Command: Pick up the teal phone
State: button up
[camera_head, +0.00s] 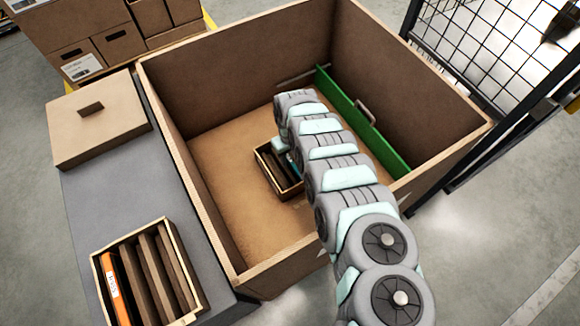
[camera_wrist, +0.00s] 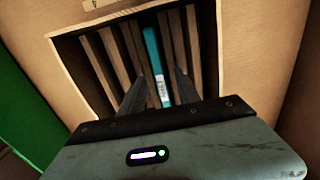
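The teal phone (camera_wrist: 153,58) stands on edge in a slot of a small slotted carton (camera_wrist: 62,62), with brown dividers on both sides. My gripper (camera_wrist: 159,76) is open in the wrist view, one finger to each side of the phone, with visible gaps. How deep the fingertips reach is hard to tell. In the head view the small carton (camera_head: 266,173) lies inside a large box, partly hidden by my arm. A small teal patch shows there beside the arm; my fingers are hidden in that view.
The large brown box (camera_head: 215,240) has high walls around my arm. A green panel (camera_head: 362,122) stands along its right side. To the left, a grey table (camera_head: 85,205) holds a cardboard lid (camera_head: 100,130) and another slotted carton (camera_head: 180,243) with an orange item (camera_head: 114,289).

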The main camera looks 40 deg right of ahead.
jog(key=shift+a+f, duration=0.1)
jog(key=shift+f, duration=0.45)
jog(key=shift+w+r, duration=0.1)
jog(key=shift+r, duration=0.05)
jog(key=shift+c, duration=0.5)
grip_shut()
